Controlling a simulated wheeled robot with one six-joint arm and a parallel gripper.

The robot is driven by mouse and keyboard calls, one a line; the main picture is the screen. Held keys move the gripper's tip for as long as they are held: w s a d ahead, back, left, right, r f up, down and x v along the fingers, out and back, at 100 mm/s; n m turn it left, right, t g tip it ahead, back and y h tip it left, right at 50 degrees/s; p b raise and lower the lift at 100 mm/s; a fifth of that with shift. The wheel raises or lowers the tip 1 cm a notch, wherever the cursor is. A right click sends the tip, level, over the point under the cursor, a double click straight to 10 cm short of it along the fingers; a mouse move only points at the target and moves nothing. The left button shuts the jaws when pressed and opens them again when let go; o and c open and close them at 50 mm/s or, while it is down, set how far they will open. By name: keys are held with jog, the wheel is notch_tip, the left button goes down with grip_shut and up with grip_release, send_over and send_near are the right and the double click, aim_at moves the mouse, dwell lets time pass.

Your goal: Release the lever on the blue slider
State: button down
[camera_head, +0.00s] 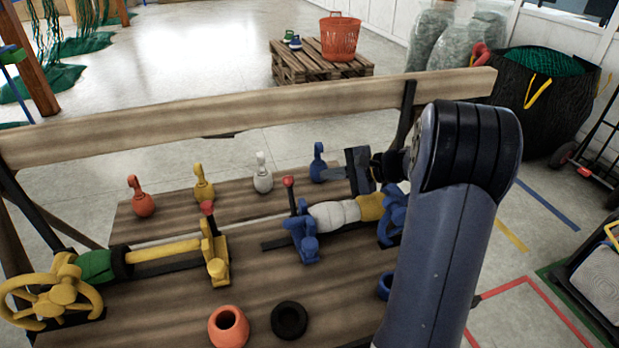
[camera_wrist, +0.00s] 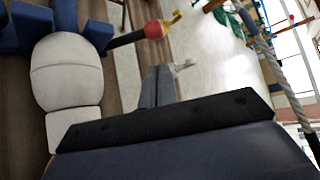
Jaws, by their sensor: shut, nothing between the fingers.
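The blue slider (camera_head: 306,246) sits on a dark rail on the wooden bench, beside a white rounded piece (camera_head: 333,213). Its lever, a dark rod with a red knob (camera_head: 289,181), stands up from it. In the wrist view the slider (camera_wrist: 98,34) is at the upper left, and the red knob (camera_wrist: 154,29) is at the top centre. My gripper (camera_head: 326,173) is shut and empty, above the bench and right of the knob, apart from it. Its fingers (camera_wrist: 158,84) point toward the knob side in the wrist view.
A yellow slider (camera_head: 214,255) with its own red-knobbed lever stands to the left. Red, yellow, white and blue (camera_head: 318,162) hooked pieces line the bench behind. A wooden beam (camera_head: 240,115) crosses behind them. An orange ring (camera_head: 228,327) and a black ring (camera_head: 289,320) lie in front.

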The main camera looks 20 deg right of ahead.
jog(key=x, duration=0.9)
jog(key=shift+a+f, duration=0.15)
jog(key=shift+a, duration=0.05)
jog(key=s+r+b, duration=0.1)
jog(key=s+b, duration=0.1)
jog(key=s, duration=0.1)
jog(key=shift+r, duration=0.4)
jog(key=v, duration=0.7)
jog(key=shift+d, duration=0.25)
jog(key=shift+r, duration=0.15)
